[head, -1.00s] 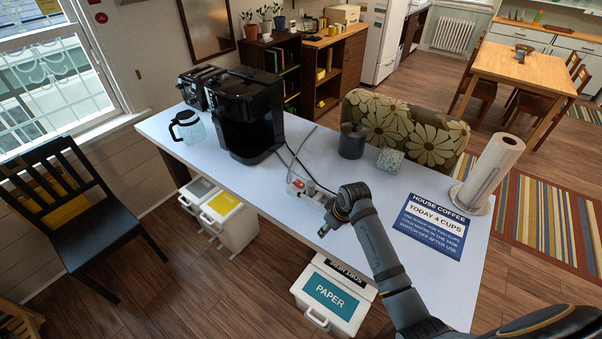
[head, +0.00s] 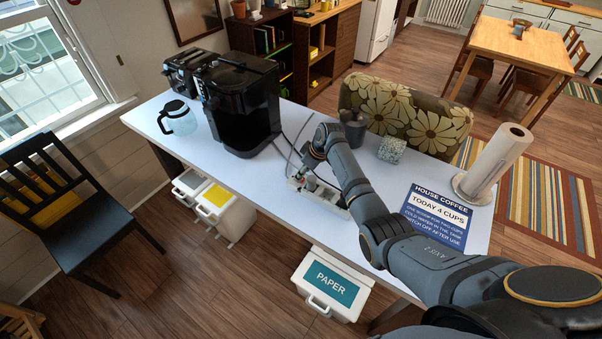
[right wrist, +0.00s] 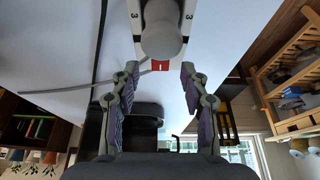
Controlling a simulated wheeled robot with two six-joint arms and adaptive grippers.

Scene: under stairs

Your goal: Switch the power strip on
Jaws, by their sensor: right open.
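The white power strip (head: 325,196) lies on the white table near its front edge, partly hidden by my right arm in the head view. In the right wrist view the strip (right wrist: 138,28) shows at the top, with a grey rounded plug (right wrist: 163,30) in it and a red switch (right wrist: 160,65) at its near end. My right gripper (right wrist: 158,88) is open and empty, its two fingers apart on either side of the switch's line. Whether a finger touches the strip cannot be told. My left gripper is not in view.
A black coffee machine (head: 240,105) stands left of the strip, with cables running between. A glass carafe (head: 178,120), a dark grey canister (head: 353,130), a patterned cube (head: 392,149), a blue sign (head: 436,217) and a paper towel roll (head: 496,165) are also on the table.

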